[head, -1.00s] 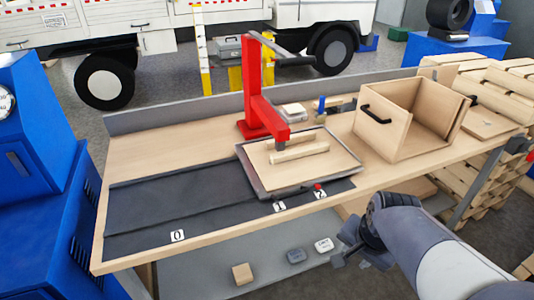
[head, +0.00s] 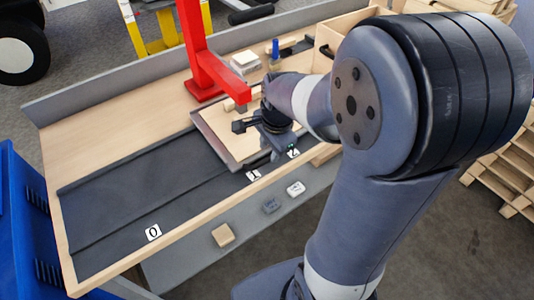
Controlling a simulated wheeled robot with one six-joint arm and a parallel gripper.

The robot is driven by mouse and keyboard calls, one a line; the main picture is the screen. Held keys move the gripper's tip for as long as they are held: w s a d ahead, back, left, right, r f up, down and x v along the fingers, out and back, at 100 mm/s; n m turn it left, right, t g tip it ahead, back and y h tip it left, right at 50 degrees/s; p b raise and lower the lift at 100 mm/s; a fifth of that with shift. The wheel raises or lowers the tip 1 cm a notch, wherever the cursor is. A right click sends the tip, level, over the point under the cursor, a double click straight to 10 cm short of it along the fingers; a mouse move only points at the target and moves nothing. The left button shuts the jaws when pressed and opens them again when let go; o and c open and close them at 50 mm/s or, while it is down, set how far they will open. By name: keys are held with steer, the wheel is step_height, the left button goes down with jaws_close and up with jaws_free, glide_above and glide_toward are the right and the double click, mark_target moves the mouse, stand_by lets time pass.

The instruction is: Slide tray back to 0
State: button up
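The tray (head: 207,138) is a grey-rimmed plate with a light wooden board on it. It lies on the dark track (head: 130,195), at the end by labels 1 (head: 253,175) and 2 (head: 293,153). Label 0 (head: 153,232) is at the track's near left end, and the track there is bare. My gripper (head: 262,140) is over the right part of the tray, near its front edge. My arm hides the tray's right side and most of the wooden bar on it. I cannot tell whether the fingers touch anything or how far apart they are.
A red press frame (head: 204,65) stands behind the tray, its arm reaching over it. A wooden box (head: 327,38) is at the back right, partly hidden.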

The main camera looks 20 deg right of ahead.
mark_target(268, 159)
steer(key=shift+w+a+f, duration=0.1)
steer(key=shift+w+f, duration=0.05)
steer(key=shift+f, duration=0.8)
steer(key=shift+w+f, duration=0.15)
steer(key=shift+f, duration=0.75)
steer(key=shift+c, duration=0.3)
jaws_close()
